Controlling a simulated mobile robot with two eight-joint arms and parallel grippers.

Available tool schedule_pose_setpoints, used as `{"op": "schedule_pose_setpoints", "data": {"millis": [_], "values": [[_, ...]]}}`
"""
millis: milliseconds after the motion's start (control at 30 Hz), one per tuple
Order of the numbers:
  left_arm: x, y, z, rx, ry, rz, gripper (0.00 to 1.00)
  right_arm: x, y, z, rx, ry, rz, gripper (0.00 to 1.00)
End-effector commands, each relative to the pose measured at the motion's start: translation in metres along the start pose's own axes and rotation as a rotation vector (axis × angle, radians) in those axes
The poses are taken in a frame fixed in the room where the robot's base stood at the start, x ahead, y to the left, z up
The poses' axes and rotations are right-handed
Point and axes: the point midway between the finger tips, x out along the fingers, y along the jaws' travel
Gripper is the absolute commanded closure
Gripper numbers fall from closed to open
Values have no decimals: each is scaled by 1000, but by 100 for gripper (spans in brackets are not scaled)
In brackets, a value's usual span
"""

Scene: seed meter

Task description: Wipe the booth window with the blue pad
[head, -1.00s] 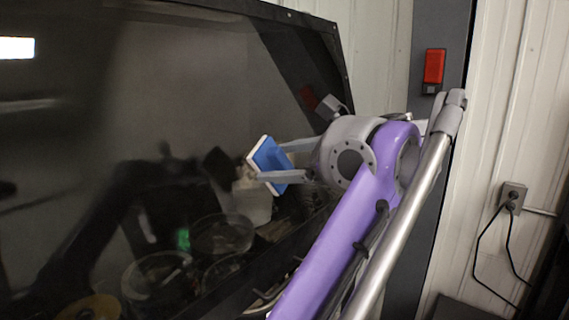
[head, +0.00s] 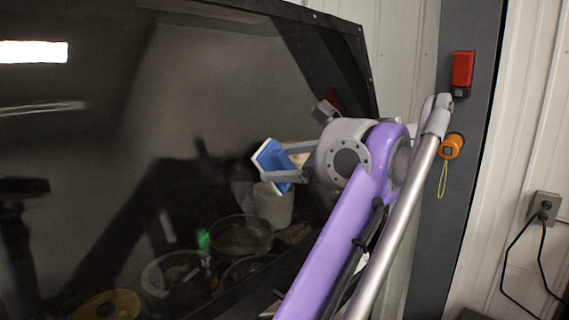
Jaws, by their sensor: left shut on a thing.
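The booth window (head: 100,150) is a large dark, glossy, tilted pane in a black frame, filling the left and middle of the head view. My left gripper (head: 279,163) is shut on the blue pad (head: 270,160), near the window's right part. The pad is a blue block with a pale edge on its left side, and it is tilted. I cannot tell whether it touches the glass. My right gripper does not show.
Round dishes (head: 240,235) and a pale cup (head: 274,206) show in the window's lower part. A red lamp (head: 462,70) and an orange device (head: 451,146) are on the grey post (head: 478,30).

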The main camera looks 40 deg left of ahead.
Motion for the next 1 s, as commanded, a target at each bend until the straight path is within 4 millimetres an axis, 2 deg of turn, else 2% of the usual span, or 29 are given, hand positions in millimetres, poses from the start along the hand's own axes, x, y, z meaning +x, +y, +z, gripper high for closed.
{"op": "schedule_pose_setpoints", "data": {"millis": [1000], "values": [[15, 0, 0, 0, 0, 0, 73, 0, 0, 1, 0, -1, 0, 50]]}}
